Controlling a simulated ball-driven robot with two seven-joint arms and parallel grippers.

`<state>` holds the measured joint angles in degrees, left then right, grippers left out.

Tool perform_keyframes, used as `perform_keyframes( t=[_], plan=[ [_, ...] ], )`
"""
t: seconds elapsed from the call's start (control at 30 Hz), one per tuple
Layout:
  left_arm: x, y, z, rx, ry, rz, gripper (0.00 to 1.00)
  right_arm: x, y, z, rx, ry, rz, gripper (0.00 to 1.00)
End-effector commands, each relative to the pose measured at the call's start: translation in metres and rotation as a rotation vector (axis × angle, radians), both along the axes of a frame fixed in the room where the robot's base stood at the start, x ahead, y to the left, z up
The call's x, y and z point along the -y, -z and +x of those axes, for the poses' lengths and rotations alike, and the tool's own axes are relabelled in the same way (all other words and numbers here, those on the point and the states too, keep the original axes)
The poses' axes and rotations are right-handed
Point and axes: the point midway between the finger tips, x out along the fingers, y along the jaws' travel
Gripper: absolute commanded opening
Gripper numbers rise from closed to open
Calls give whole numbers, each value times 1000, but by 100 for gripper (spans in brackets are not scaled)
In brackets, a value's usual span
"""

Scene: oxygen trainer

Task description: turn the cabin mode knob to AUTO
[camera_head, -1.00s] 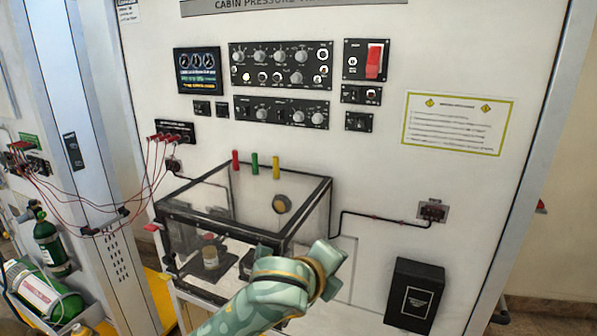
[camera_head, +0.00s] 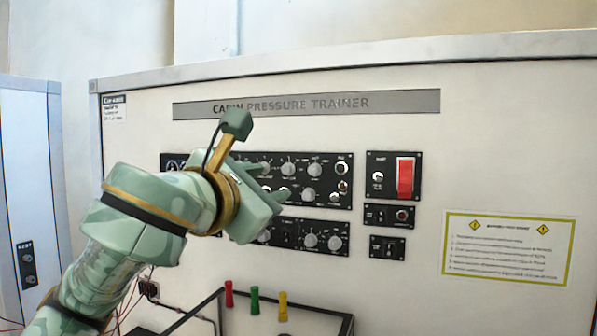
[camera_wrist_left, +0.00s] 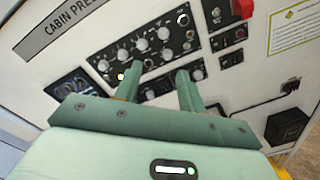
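The upper black knob panel (camera_head: 326,187) is on the white trainer wall, its left part hidden behind my left gripper. It also shows in the left wrist view (camera_wrist_left: 172,38) with several grey knobs. A lower panel with knobs (camera_head: 322,240) sits beneath it. Labels are too small to read, so I cannot tell which knob is the cabin mode knob. My left gripper (camera_head: 276,182) is in front of the upper panel's left part. In the left wrist view its two fingers (camera_wrist_left: 160,80) are spread apart with nothing between them. My right gripper is not in view.
A red switch panel (camera_head: 404,178) and small switch panels (camera_head: 388,215) are to the right. A yellow-bordered notice (camera_head: 508,248) is further right. Red, green and yellow posts (camera_head: 255,300) stand on the clear box below. The wall between panels and notice is bare.

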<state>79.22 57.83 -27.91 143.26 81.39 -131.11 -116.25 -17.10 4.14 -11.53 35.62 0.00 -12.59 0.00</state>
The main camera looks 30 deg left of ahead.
Motion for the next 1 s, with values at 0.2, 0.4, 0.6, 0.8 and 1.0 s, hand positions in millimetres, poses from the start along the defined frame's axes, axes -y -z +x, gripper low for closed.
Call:
perform_keyframes(
  t=[0.2, 0.4, 0.6, 0.8, 1.0],
  plan=[
    [-4, -6, 24, -7, 1, -3, 40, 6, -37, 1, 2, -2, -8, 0],
    [-9, -8, 48, -8, 1, -5, 40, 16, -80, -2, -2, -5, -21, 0],
    [-18, 1, 98, -1, 3, -9, 40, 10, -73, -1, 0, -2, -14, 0],
    [-26, 0, 137, 1, 2, -7, 40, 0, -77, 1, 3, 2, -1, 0],
    [-29, 0, 154, 2, 3, -6, 40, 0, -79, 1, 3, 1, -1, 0]
  ],
)
